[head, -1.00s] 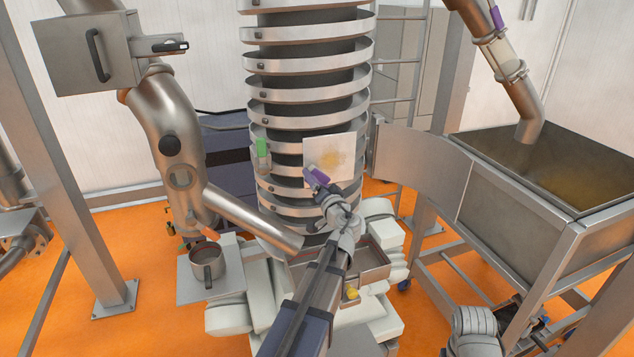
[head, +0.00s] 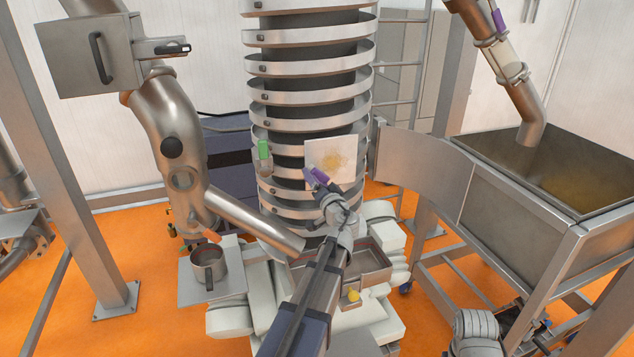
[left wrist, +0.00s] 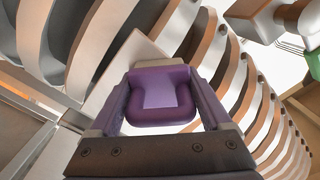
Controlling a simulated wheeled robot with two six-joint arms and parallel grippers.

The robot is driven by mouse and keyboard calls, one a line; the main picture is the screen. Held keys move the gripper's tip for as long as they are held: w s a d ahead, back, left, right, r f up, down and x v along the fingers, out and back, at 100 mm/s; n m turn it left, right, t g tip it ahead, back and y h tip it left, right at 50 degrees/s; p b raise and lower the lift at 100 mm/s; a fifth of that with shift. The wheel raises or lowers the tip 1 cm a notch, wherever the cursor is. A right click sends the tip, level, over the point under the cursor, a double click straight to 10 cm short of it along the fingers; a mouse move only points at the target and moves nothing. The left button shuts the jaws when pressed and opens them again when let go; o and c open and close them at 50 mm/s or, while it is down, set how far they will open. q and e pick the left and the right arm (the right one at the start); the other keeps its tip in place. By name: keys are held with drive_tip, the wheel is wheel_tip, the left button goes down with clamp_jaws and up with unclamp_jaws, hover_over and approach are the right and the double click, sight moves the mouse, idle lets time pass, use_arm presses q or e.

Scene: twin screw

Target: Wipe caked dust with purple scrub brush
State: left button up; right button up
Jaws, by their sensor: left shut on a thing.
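A white square panel (head: 346,177) stands upright against the ringed metal tower, with a tan caked dust patch (head: 333,160) near its middle. My left gripper (head: 320,183) is shut on the purple scrub brush (head: 314,175), just in front of the panel's lower left. The brush also shows between the fingers in the left wrist view (left wrist: 160,95), with part of the panel (left wrist: 138,55) behind it. I cannot tell whether the brush touches the panel. My fingers hide part of the brush.
A green-handled tool (head: 263,149) hangs on the tower (head: 310,105) left of the panel. A large metal hopper (head: 540,200) stands at the right. A metal cup (head: 208,264) sits on a small shelf at the left, below a pipe (head: 250,215).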

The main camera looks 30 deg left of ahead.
sight(330, 179)
use_arm(q)
drive_tip(key=shift+w+d, duration=0.1)
drive_tip(key=shift+w+d, duration=1.3)
drive_tip(key=shift+w, duration=0.1)
drive_tip(key=shift+w+d, duration=0.5)
drive_tip(key=shift+w, duration=0.2)
drive_tip(key=shift+w+d, duration=0.45)
drive_tip(key=shift+w, duration=0.2)
drive_tip(key=shift+w+d, duration=0.2)
drive_tip(key=shift+d, duration=0.05)
drive_tip(key=shift+w+d, duration=1.35)
drive_tip(key=shift+w, duration=0.2)
drive_tip(key=shift+a+r+p, duration=0.1)
drive_tip(key=shift+r+p, duration=0.75)
drive_tip(key=shift+r, duration=0.05)
